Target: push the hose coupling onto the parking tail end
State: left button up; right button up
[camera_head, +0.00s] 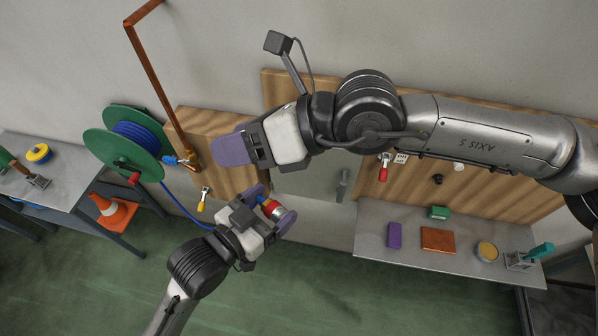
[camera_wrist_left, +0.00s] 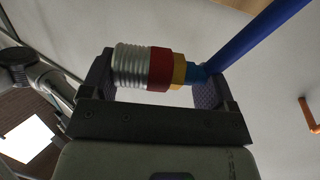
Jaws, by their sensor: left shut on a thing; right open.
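The hose coupling has a ribbed silver sleeve, a red ring and a brass collar, with the blue hose behind it; in the left wrist view the coupling (camera_wrist_left: 160,70) lies across the jaws. My left gripper (camera_head: 271,208) is shut on the coupling (camera_head: 270,208), held in the air before the wall. The blue hose (camera_head: 186,208) runs from it to the reel. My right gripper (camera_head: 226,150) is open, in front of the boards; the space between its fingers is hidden. I cannot identify the parking tail surely; a grey upright stub (camera_head: 343,184) is right of the coupling, apart from it.
A green hose reel (camera_head: 112,140) and a copper pipe (camera_head: 150,80) are at the left. A grey shelf (camera_head: 380,261) carries small items at the right. An orange cone (camera_head: 112,212) stands under the left table.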

aim_at(271, 205)
jog(key=d+f+m+h, duration=0.1)
jog(key=d+f+h, duration=0.7)
jog(key=shift+m, duration=0.3)
jog(key=x, duration=1.2)
jog(key=shift+w+a+f, duration=0.1)
jog(key=shift+w+a, duration=0.1)
jog(key=shift+w, duration=0.05)
jog(key=shift+c, duration=0.5)
jog(key=shift+s, duration=0.1)
jog(key=c, duration=0.6)
pick_arm(q)
jog(key=o, duration=0.9)
pick_arm(e)
jog(key=shift+c, duration=0.2)
